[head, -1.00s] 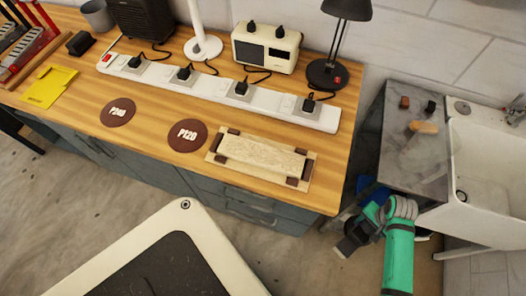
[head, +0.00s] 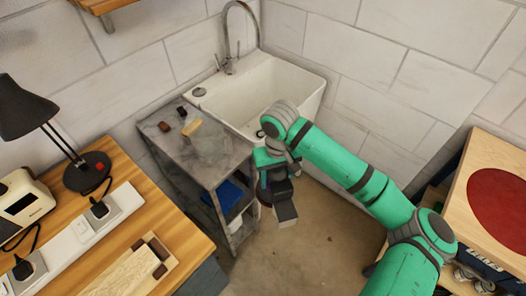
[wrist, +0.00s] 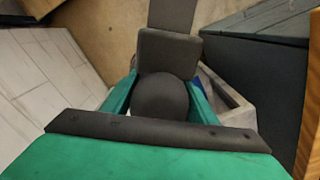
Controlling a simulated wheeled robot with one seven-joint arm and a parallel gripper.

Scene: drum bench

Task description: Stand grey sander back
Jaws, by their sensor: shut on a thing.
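My gripper (head: 272,176) hangs over the floor in front of the sink, just right of the grey side bench. It is shut on the grey sander (head: 284,196), a dark grey tool with a lighter grey block at its lower end. In the wrist view the sander (wrist: 167,60) has a rounded body between the two green fingers of my gripper (wrist: 161,95), with a squarish part and a narrower strip beyond. It is held clear of the floor. Its far side is hidden.
The grey side bench (head: 215,155) carries small blocks and has blue things on a lower shelf. The white sink (head: 300,85) is behind. A wooden bench (head: 110,200) with lamp and power strip is left. A table with a red disc (head: 498,205) is right.

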